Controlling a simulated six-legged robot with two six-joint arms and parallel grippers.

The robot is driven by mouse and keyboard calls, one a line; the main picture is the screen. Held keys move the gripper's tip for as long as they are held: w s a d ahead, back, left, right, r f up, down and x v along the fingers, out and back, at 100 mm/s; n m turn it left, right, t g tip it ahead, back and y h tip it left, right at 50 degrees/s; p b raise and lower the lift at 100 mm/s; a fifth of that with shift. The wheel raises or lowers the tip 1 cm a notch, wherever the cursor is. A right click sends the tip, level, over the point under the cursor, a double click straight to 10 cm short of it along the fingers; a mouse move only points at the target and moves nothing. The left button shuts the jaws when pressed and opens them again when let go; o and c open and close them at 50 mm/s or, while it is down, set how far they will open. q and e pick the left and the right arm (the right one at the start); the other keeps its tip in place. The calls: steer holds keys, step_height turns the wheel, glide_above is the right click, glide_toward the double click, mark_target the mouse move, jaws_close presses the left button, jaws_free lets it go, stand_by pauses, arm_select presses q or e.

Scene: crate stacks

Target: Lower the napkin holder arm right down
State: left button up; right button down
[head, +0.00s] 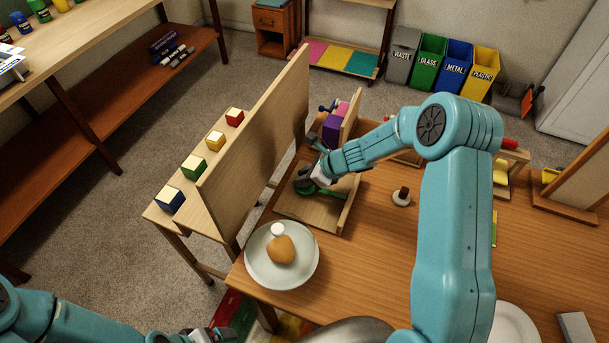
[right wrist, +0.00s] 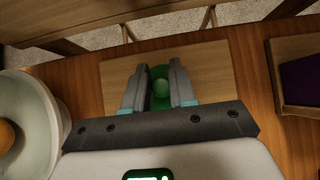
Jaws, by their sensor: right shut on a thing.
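The napkin holder has a light wooden base (head: 303,211) near the left edge of the brown table; the base also shows in the right wrist view (right wrist: 212,66). Its green arm (head: 330,194) lies low over the base. My right gripper (head: 309,183) is over the base, with its fingers around the green part. In the right wrist view my right gripper (right wrist: 159,92) is shut on the green arm (right wrist: 160,76), whose rounded knob shows between the fingers. The fingers hide part of it. My left gripper (head: 207,335) is only partly in view at the bottom edge.
A tall wooden panel (head: 262,125) stands close left of the holder. A pale bowl (head: 257,280) with an orange-brown item is in front. A purple block (head: 332,128) is behind. A small round item (head: 401,197) sits to the right, with bare tabletop around it.

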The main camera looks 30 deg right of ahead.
steer(key=shift+a, duration=0.15)
steer(key=c, duration=1.2)
jaws_free()
steer(key=shift+c, duration=0.2)
steer(key=shift+o, duration=1.4)
steer(key=shift+w, duration=0.15)
steer(key=shift+s+d+r, duration=0.2)
steer(key=shift+s+d, duration=0.05)
steer(key=p+v, duration=0.1)
steer(key=v, duration=1.4)
steer(key=shift+r+p, duration=0.2)
steer(key=shift+p, duration=0.1)
